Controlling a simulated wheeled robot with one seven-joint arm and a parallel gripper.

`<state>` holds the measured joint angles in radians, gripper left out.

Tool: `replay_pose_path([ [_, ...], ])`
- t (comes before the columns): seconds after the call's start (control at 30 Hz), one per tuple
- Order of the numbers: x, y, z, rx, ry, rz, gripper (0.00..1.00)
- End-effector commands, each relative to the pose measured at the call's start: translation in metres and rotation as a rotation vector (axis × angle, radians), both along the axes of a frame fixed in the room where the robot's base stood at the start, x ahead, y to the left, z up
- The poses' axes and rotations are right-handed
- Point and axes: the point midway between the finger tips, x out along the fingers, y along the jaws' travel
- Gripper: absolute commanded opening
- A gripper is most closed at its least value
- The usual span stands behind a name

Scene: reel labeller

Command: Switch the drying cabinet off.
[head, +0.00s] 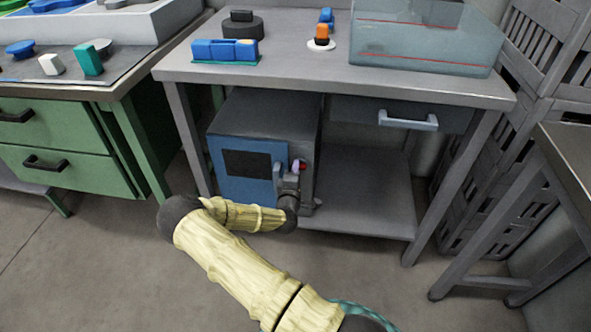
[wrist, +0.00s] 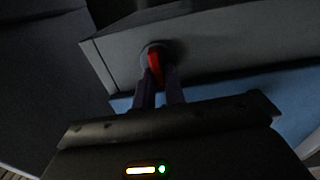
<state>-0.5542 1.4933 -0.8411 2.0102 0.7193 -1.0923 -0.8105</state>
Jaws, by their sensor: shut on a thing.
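The drying cabinet (head: 230,125) is a grey box with a blue front and a dark window, standing on the lower shelf of the grey table. In the wrist view the red switch (wrist: 154,66) stands out from a round grey base. My gripper (head: 294,176) is at the switch; in the wrist view its two fingers (wrist: 159,88) are shut on the red switch, one on each side. The fingers hide part of the switch.
The tabletop (head: 290,72) overhangs the cabinet, with a drawer (head: 355,110) to the upper right. The shelf (head: 365,185) right of the cabinet is clear. Table legs stand on both sides. A green drawer unit (head: 60,150) is at left, and grey crates (head: 480,200) are at right.

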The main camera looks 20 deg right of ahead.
Motion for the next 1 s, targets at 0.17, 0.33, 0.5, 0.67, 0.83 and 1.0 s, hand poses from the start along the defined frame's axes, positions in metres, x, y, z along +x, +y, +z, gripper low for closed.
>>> replay_pose_path([
  [0.17, 0.000, 0.001, -0.002, -0.001, 0.006, 0.002, 0.00],
  [0.33, 0.000, 0.001, -0.002, -0.001, 0.006, 0.002, 0.22],
  [0.5, 0.000, 0.000, -0.001, 0.000, 0.004, 0.001, 0.34],
  [0.67, 0.000, 0.000, -0.001, -0.001, 0.003, 0.000, 0.34],
  [0.83, -0.007, 0.005, 0.000, -0.001, 0.003, 0.001, 0.34],
  [1.0, -0.027, 0.019, 0.001, -0.002, 0.005, 0.002, 0.34],
])
